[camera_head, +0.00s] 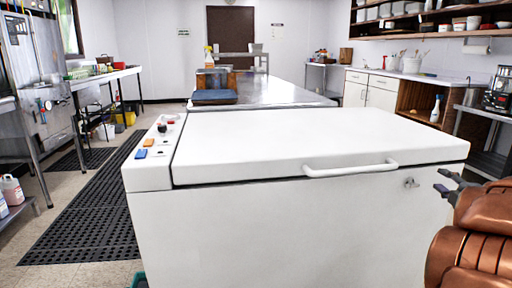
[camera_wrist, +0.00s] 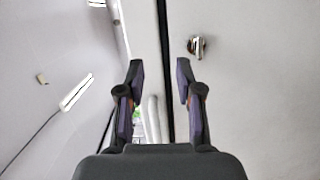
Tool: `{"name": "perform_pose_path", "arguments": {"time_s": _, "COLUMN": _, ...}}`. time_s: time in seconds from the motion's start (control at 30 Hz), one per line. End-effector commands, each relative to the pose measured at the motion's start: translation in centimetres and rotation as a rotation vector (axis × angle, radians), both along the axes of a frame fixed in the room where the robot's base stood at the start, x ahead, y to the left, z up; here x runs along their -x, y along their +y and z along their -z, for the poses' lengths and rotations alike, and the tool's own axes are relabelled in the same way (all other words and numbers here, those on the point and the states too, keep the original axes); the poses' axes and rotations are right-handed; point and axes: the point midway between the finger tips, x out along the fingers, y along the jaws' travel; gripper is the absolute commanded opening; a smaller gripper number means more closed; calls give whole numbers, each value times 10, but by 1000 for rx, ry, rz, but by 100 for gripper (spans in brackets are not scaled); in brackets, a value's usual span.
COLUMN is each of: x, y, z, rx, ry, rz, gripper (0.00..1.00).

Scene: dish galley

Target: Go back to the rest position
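A white chest freezer (camera_head: 290,230) stands right in front of me with its lid (camera_head: 300,140) down. A white bar handle (camera_head: 350,169) runs along the lid's front edge, and a small metal lock (camera_head: 411,182) sits to its right. My gripper (camera_head: 443,184) is at the freezer's front right corner, apart from the handle. In the wrist view my gripper (camera_wrist: 160,68) has its two fingers spread, with nothing held between them. The dark lid seam (camera_wrist: 165,70), the lock (camera_wrist: 196,45) and part of the handle (camera_wrist: 152,118) show there, turned sideways.
A control strip (camera_head: 155,150) with coloured switches is on the freezer's left. A steel table (camera_head: 285,92) stands behind it. A counter (camera_head: 410,75) lines the right wall.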

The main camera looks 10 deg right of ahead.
Motion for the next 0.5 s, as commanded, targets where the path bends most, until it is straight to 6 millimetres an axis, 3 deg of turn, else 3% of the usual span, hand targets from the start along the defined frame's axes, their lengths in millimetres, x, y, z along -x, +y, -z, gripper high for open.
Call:
{"name": "perform_pose_path", "arguments": {"time_s": 0.03, "x": -7, "y": 5, "z": -31, "rx": -19, "ry": 3, "rz": 36, "gripper": 35}}
{"name": "perform_pose_path", "arguments": {"time_s": 0.1, "x": -10, "y": 5, "z": -51, "rx": -57, "ry": 11, "rz": 105, "gripper": 35}}
{"name": "perform_pose_path", "arguments": {"time_s": 0.3, "x": -12, "y": 15, "z": -99, "rx": -194, "ry": 28, "rz": 289, "gripper": 35}}
{"name": "perform_pose_path", "arguments": {"time_s": 0.5, "x": -1, "y": 39, "z": -131, "rx": -373, "ry": 58, "rz": 454, "gripper": 35}}
